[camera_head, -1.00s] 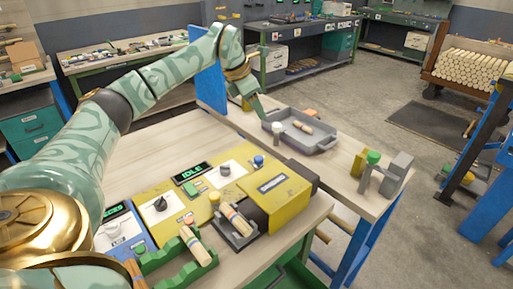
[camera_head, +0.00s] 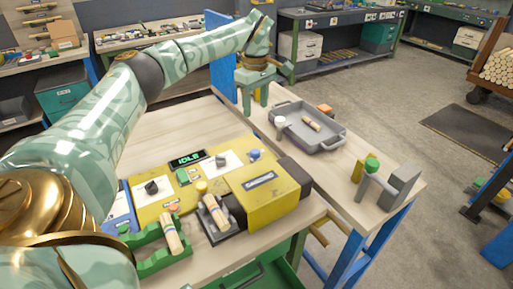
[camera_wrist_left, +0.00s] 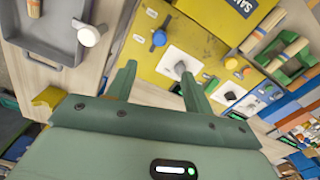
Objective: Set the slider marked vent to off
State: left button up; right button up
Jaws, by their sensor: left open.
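The yellow control panel (camera_head: 170,212) lies on the wooden bench. It carries a dark knob (camera_head: 152,188) and another control (camera_head: 221,160) on white plates, plus a blue knob (camera_head: 254,154). I cannot read any vent or off marking, so I cannot tell which control is the vent slider. My left gripper (camera_head: 255,106) is open and empty, behind the panel and left of the grey tray. In the left wrist view, my open fingers (camera_wrist_left: 157,84) point towards the panel. A pale knob (camera_wrist_left: 181,68) and the blue knob (camera_wrist_left: 158,40) show beyond them. My right gripper is not in view.
The grey tray (camera_head: 333,143) holds a wooden piece. A white knob (camera_head: 279,122) stands at its left. A green rack (camera_head: 150,262) with a turned piece is in front of the panel. The display (camera_head: 187,159) reads IDLE.

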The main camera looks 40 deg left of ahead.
pick_arm(q)
jog(key=b, duration=0.2)
send_over(256, 151)
notch_tip(256, 151, down, 6)
notch_tip(256, 151, down, 2)
jog(key=shift+s+a+f+b, duration=0.1)
jog(key=shift+s+f+b, duration=0.1)
jog(key=shift+b, duration=0.45)
notch_tip(256, 151, down, 7)
jog(key=shift+w+r+b, duration=0.1)
jog(key=shift+w+b, duration=0.05)
jog(key=shift+b, duration=0.95)
jog(key=shift+f, duration=0.5)
jog(key=shift+d, duration=0.2)
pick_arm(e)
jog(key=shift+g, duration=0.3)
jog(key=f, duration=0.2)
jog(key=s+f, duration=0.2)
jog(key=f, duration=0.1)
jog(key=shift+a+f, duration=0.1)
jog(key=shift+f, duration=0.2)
